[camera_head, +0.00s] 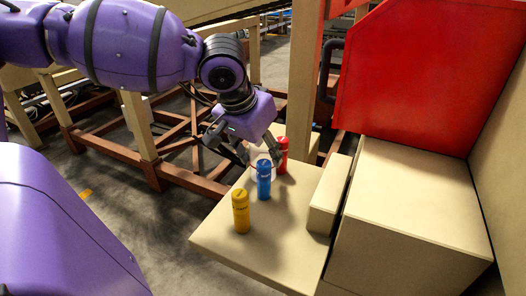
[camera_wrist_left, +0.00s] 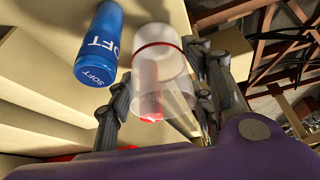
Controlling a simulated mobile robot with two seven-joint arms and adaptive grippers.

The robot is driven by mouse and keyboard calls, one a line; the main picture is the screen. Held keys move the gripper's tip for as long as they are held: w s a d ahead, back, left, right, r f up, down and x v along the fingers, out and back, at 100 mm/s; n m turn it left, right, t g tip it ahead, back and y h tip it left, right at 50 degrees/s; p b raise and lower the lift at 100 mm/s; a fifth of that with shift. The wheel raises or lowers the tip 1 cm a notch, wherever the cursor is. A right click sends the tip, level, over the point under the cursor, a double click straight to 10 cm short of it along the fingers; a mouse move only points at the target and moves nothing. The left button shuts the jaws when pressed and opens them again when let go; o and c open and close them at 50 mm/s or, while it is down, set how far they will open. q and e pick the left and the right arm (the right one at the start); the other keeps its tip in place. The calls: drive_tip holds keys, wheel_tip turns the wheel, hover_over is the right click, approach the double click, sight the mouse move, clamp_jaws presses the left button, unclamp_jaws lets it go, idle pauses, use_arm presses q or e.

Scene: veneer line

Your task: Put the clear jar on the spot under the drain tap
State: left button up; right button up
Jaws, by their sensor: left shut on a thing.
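The clear jar (camera_wrist_left: 163,88), see-through with a thin red band near one end, is between the fingers of my left gripper (camera_wrist_left: 160,100) in the left wrist view. The gripper is shut on it. In the head view my left gripper (camera_head: 262,160) reaches down over the beige table, and the jar is mostly hidden behind the blue bottle. I cannot tell whether the jar touches the table. I cannot make out the drain tap or the spot under it. My right gripper is not in view.
On the beige table (camera_head: 262,255) stand a blue bottle (camera_head: 264,182), a yellow bottle (camera_head: 241,213) and a red bottle (camera_head: 282,150), all close to the gripper. A beige block (camera_head: 329,193) and a red panel (camera_head: 405,80) bound the right side. The table's front is clear.

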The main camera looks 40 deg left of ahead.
use_arm(q)
drive_tip(key=shift+f, duration=0.1)
drive_tip(key=o, duration=1.2)
drive_tip(key=shift+o, duration=0.2)
